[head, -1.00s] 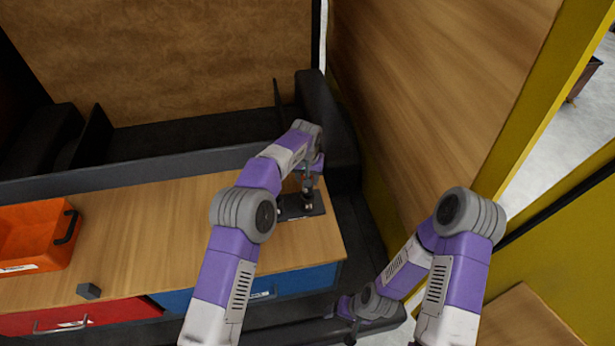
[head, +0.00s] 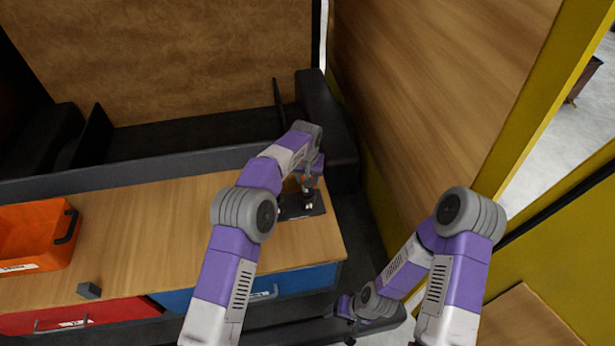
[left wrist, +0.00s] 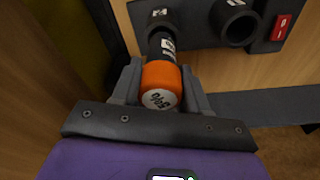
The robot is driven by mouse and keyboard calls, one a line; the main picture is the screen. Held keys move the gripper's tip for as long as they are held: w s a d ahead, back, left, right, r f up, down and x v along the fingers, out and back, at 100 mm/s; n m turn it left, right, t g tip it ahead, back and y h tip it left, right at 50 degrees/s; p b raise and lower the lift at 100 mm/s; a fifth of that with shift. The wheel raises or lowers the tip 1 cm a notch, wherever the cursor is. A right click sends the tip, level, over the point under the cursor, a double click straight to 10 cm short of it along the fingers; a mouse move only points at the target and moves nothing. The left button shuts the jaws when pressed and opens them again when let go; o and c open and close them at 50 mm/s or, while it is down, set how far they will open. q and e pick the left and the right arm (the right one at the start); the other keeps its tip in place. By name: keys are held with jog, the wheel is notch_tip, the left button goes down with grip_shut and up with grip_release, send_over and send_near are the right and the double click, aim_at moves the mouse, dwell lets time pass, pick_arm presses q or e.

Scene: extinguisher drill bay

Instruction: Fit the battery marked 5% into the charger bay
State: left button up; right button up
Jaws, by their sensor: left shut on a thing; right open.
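The battery is a cylinder with an orange cap (left wrist: 160,82) and a black body with white labels. The mark on its end face is too blurred to read surely. My left gripper (left wrist: 160,88) is shut around the orange cap. The black end points at a ring-shaped bay of the dark charger (left wrist: 197,28); I cannot tell whether it has entered. In the head view the charger (head: 297,211) lies on the bench's right end, with my left gripper (head: 309,186) above it, partly hidden by my arm. My right gripper (head: 350,332) is open, low by the bench front, only partly visible.
A second ring-shaped socket (left wrist: 236,23) and a red switch (left wrist: 282,27) are on the charger. An orange bin (head: 35,238) and a small dark block (head: 89,290) sit on the bench's left. A wood panel (head: 430,90) stands close on the right.

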pick_arm(q)
jog(key=shift+f+b, duration=1.65)
jog(key=shift+f, duration=0.95)
dwell(1.3)
jog(key=shift+f, duration=0.15)
jog(key=o, duration=1.2)
jog(key=shift+o, duration=0.2)
jog(key=r, duration=0.5)
jog(key=s+r, duration=0.1)
jog(key=r, duration=0.1)
jog(key=shift+a+r+b, duration=0.15)
jog(key=shift+r+b, duration=0.15)
jog(key=shift+b, duration=0.05)
